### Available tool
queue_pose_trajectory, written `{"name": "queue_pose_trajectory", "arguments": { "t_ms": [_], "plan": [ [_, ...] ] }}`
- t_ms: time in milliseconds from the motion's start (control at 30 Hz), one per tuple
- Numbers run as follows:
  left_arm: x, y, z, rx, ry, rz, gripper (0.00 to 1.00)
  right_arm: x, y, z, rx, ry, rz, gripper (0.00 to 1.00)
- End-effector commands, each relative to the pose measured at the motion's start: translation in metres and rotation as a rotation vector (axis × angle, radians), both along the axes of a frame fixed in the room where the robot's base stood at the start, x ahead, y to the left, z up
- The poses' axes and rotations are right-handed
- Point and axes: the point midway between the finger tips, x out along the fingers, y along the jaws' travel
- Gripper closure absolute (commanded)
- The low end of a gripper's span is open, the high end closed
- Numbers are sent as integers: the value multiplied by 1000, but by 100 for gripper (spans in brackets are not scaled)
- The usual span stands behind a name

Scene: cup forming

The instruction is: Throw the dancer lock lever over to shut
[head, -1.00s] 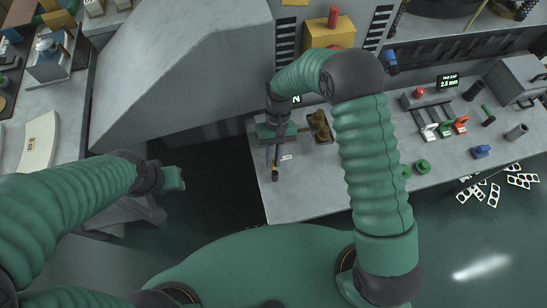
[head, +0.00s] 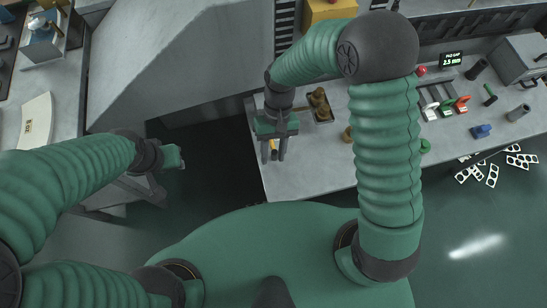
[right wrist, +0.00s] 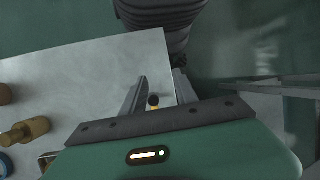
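A small black-tipped lever with a yellow band, apparently the dancer lock lever (head: 274,144), stands near the left end of the grey bench.
Brown knobbed parts in a tray (head: 320,104) sit just right of the right gripper. Red, white and green levers (head: 446,106), a blue item (head: 481,131) and a gap display (head: 451,59) are further right. Flat scraps (head: 492,174) lie on the floor. The bench front edge is close.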

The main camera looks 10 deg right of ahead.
Motion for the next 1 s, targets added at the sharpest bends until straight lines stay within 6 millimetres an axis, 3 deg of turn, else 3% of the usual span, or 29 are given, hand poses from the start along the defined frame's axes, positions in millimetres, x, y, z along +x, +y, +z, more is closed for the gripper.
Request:
{"name": "queue_pose_trajectory", "arguments": {
  "t_ms": [200, 400, 867, 933, 1000],
  "plan": [
    [0, 0, -1, 0, 0, 0, 65, -58, 11, 5, -1, 2, 2, 65],
    [0, 0, -1, 0, 0, 0, 65, -82, 16, 8, 0, 0, 0, 65],
    [0, 0, -1, 0, 0, 0, 65, -83, 16, 8, 0, -2, -1, 65],
    [0, 0, 1, 0, 0, 0, 65, -77, 6, 13, -13, -39, -7, 65],
    [0, 0, 5, 0, 0, 0, 65, -61, -17, 26, -42, -140, -26, 65]
  ]
}}
